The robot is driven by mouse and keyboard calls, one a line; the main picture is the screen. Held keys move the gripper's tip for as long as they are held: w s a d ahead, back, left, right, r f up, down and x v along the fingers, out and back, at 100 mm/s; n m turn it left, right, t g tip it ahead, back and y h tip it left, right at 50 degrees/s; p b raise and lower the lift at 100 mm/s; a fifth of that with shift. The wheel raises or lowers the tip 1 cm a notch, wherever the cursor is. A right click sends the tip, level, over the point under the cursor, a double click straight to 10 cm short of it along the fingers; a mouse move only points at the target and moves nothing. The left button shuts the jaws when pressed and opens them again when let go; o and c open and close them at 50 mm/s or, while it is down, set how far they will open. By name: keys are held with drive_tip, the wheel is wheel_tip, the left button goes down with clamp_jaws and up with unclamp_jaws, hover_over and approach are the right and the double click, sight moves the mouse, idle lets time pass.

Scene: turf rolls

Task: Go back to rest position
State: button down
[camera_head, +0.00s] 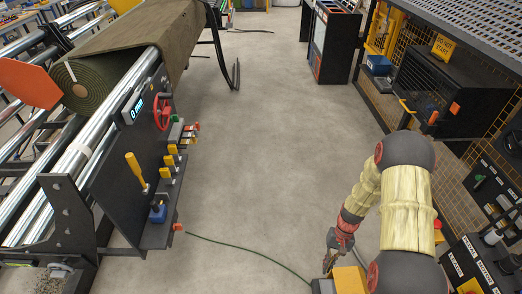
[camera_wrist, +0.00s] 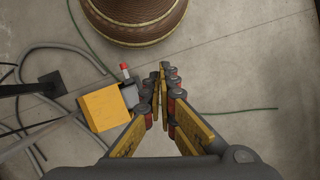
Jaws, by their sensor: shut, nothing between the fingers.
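My gripper (camera_head: 336,240) is at the lower right in the head view, at the end of my arm, which hangs down and is wrapped in a yellowish cover. In the wrist view my gripper (camera_wrist: 163,68) points down toward the concrete floor. Its fingers run close together and their tips meet. Nothing shows between them. It is apart from the turf roll and the machine.
A green turf roll (camera_head: 88,85) lies on the roller machine at the left, with a control panel (camera_head: 130,160) on its side. A dark cabinet (camera_head: 333,45) and shelving stand at the right. A green cable (camera_head: 245,250) crosses the floor. The middle aisle is clear.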

drive_tip(key=s+a+r+n+t, duration=0.1)
drive_tip(key=s+a+r+t, duration=0.1)
drive_tip(key=r, duration=1.4)
drive_tip(key=s+a+r+n+t+h, duration=0.1)
drive_tip(key=s+r+t, duration=0.3)
drive_tip(key=r, duration=1.2)
drive_tip(key=s+a+r+t+h, duration=0.1)
drive_tip(key=s+a+r+t, duration=0.2)
drive_tip(key=r, duration=1.4)
drive_tip(key=s+a, duration=0.1)
drive_tip(key=s, duration=0.3)
drive_tip(key=shift+n+t, duration=0.3)
drive_tip(key=shift+n, duration=0.1)
drive_tip(key=shift+s+a, duration=0.1)
